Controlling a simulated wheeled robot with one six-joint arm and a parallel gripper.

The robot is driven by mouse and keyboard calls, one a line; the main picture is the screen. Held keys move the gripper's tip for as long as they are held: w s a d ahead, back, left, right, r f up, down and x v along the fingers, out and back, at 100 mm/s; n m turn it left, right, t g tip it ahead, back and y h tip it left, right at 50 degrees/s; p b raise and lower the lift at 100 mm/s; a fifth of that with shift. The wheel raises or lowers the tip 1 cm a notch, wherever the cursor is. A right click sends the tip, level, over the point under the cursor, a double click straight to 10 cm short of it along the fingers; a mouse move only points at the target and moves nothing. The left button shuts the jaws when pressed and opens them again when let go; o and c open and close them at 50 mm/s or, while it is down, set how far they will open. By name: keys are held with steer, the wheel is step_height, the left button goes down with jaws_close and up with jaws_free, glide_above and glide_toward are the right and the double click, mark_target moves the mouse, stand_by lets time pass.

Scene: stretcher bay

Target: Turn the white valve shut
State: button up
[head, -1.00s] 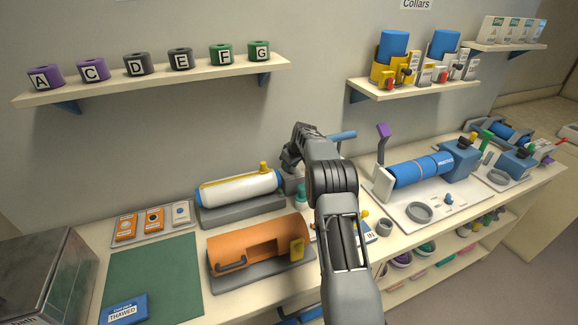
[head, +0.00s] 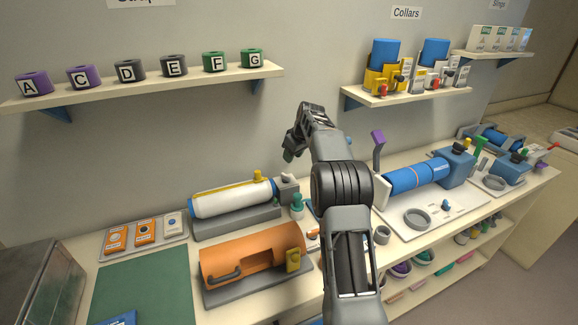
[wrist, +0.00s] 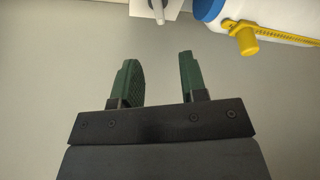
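A white block with a pale lever, which looks like the white valve (wrist: 157,10), is cut by the top edge of the wrist view. Its lever points down in that picture, and its upper part is out of frame. In the head view a small pale piece (head: 287,178), likely the same valve, stands beside the blue end of the white cylinder (head: 225,201). My gripper (wrist: 160,75) has two green fingers standing apart with nothing between them. In the head view my gripper (head: 290,152) is above the bench near that pale piece, apart from it.
The cylinder's blue cap and yellow knob (wrist: 243,38) are close to the valve in the wrist view. An orange half-shell (head: 250,252) lies in front of the cylinder. A green bottle (head: 297,205) stands near the pale piece. A blue cylinder device (head: 415,178) is farther right.

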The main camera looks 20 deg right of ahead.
steer(key=shift+v, duration=1.25)
